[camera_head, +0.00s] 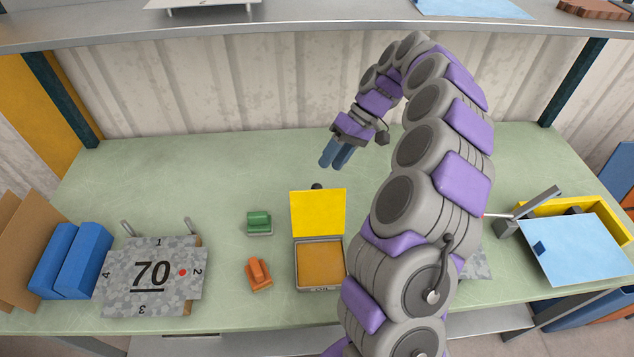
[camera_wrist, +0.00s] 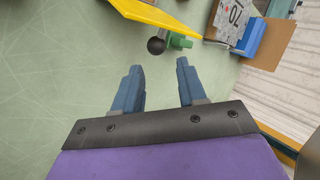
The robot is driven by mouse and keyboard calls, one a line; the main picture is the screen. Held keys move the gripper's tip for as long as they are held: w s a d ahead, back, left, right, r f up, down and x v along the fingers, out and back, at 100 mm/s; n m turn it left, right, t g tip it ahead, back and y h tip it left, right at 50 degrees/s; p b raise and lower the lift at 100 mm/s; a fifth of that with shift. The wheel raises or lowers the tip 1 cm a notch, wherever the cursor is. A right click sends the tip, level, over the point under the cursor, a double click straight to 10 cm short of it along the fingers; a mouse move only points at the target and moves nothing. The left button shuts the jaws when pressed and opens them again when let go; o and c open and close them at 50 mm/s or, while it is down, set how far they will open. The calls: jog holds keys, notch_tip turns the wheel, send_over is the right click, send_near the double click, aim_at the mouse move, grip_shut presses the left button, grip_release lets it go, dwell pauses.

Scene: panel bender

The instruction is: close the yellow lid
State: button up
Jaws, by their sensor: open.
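The yellow lid (camera_head: 318,213) stands raised at the back of a small box (camera_head: 320,262) with an orange-brown inside, so the box is open. The lid (camera_wrist: 160,17) also shows at the top of the wrist view, seen edge-on, with a dark ball knob (camera_wrist: 156,46) beside it. My gripper (camera_head: 337,163) is behind the lid and above the table, apart from it. In the wrist view my gripper (camera_wrist: 158,75) has its two blue fingers spread with nothing between them.
A green block (camera_head: 258,223) and an orange block (camera_head: 258,274) lie left of the box. A grey plate marked 70 (camera_head: 152,278) and blue blocks (camera_head: 70,260) are farther left. A yellow bin (camera_head: 575,207) with a light blue sheet stands at right. A shelf (camera_head: 300,24) spans above.

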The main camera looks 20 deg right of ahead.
aim_at(317, 208)
jog(key=b+x, duration=0.1)
jog(key=x, duration=0.6)
jog(key=shift+a+f, duration=0.15)
jog(key=shift+f, duration=0.1)
jog(key=shift+d, duration=0.4)
jog(key=shift+c, duration=0.3)
jog(key=shift+d, duration=0.15)
jog(key=shift+c, duration=0.8)
jog(key=shift+s, duration=0.1)
grip_shut()
